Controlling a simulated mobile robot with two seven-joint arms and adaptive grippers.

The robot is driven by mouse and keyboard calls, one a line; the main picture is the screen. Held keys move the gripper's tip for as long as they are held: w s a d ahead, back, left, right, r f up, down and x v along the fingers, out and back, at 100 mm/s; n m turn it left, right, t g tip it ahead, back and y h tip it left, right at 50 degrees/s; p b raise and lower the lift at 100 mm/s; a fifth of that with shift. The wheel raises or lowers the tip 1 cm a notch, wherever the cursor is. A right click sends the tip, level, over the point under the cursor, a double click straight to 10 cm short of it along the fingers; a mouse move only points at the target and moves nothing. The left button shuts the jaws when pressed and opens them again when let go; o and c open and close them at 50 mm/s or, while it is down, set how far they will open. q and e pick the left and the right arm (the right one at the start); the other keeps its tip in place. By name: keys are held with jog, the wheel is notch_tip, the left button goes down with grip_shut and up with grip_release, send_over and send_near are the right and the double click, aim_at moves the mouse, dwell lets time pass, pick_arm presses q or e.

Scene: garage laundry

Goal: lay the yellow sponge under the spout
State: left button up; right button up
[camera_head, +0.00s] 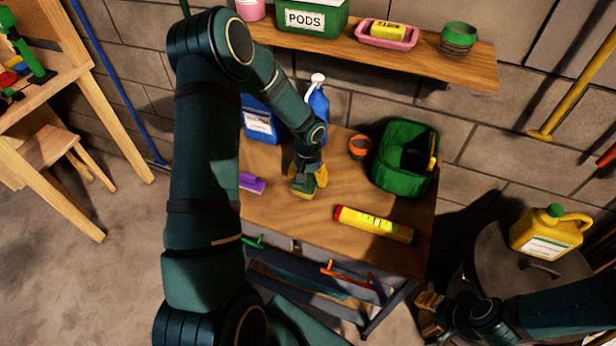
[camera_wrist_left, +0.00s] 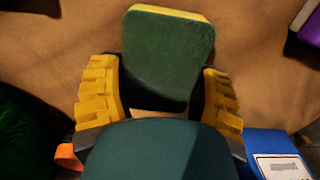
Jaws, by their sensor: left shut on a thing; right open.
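The sponge shows a dark green face and a thin yellow edge in the left wrist view (camera_wrist_left: 168,55). My left gripper (camera_head: 311,183) is shut on it, with a yellow finger on either side in the left wrist view (camera_wrist_left: 160,97). In the head view the sponge (camera_head: 303,186) is small and partly covered, low over or on the wooden table (camera_head: 290,213); I cannot tell if it touches. Behind it stand a blue jug (camera_head: 262,122) and a blue bottle with a white top (camera_head: 317,98). No spout is clearly visible. My right gripper (camera_head: 428,312) is open and empty, beyond the table's front right.
A green bin (camera_head: 402,160), an orange cup (camera_head: 360,146), a yellow tube with a red end (camera_head: 374,223) and a purple block (camera_head: 252,183) are on the table. A shelf (camera_head: 430,58) overhangs the back. A yellow jug (camera_head: 548,233) stands at right.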

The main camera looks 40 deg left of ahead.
pick_arm(q)
jog(key=o, duration=0.3)
jog(key=shift+f, duration=0.15)
jog(key=o, duration=0.4)
